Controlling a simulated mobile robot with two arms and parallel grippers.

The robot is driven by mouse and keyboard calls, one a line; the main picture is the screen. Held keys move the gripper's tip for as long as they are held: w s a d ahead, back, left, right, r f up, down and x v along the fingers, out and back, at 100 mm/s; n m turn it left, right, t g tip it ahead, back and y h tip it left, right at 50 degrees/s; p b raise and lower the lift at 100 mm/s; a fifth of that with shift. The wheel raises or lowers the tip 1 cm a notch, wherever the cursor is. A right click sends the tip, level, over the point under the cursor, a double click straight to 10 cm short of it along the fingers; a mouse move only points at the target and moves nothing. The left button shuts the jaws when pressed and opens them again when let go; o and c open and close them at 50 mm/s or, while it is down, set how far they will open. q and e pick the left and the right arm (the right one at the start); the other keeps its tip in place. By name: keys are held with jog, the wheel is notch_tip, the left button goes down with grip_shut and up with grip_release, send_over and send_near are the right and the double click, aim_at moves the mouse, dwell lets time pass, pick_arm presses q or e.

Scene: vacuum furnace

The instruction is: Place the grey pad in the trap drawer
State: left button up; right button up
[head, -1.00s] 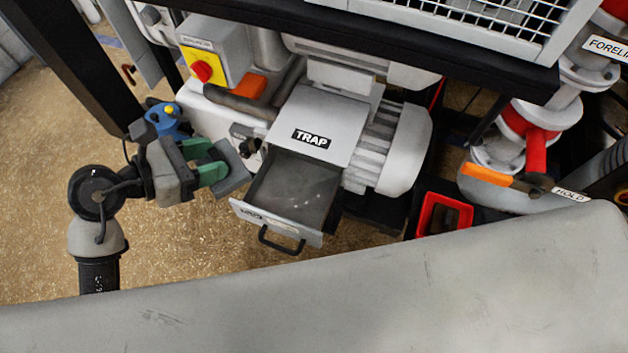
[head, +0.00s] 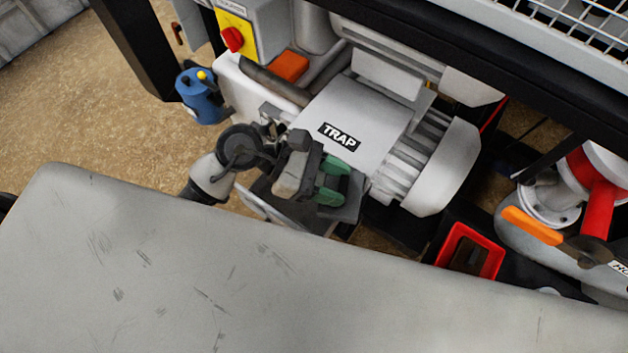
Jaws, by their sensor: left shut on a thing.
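The grey pad (head: 351,203) is held in my left gripper (head: 332,183), whose green fingers are shut on it. The gripper and pad are over the open trap drawer (head: 262,206), beside the white TRAP housing (head: 350,120). My gripper and wrist cover most of the drawer's inside, and the grey table edge hides its front handle. I cannot tell whether the pad touches the drawer. My right gripper is not in view.
A grey worktop (head: 200,270) fills the foreground. A blue object (head: 200,98) with a yellow top stands left of the pump. A red open frame (head: 470,250) and an orange-handled valve (head: 532,226) are at right. A black frame beam crosses above.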

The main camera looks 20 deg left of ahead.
pick_arm(q)
jog(key=shift+w+a+f, duration=0.35)
jog(key=shift+a+f, duration=0.35)
jog(key=shift+f, duration=0.45)
jog(key=shift+w+a+f, duration=0.4)
jog(key=shift+a+f, duration=0.35)
jog(key=shift+f, duration=0.4)
jog(key=shift+w+a+f, duration=0.35)
jog(key=shift+a+f, duration=0.35)
jog(key=shift+f, duration=0.45)
jog(key=shift+f+b, duration=0.65)
jog(key=shift+b, duration=0.15)
jog(key=o, duration=1)
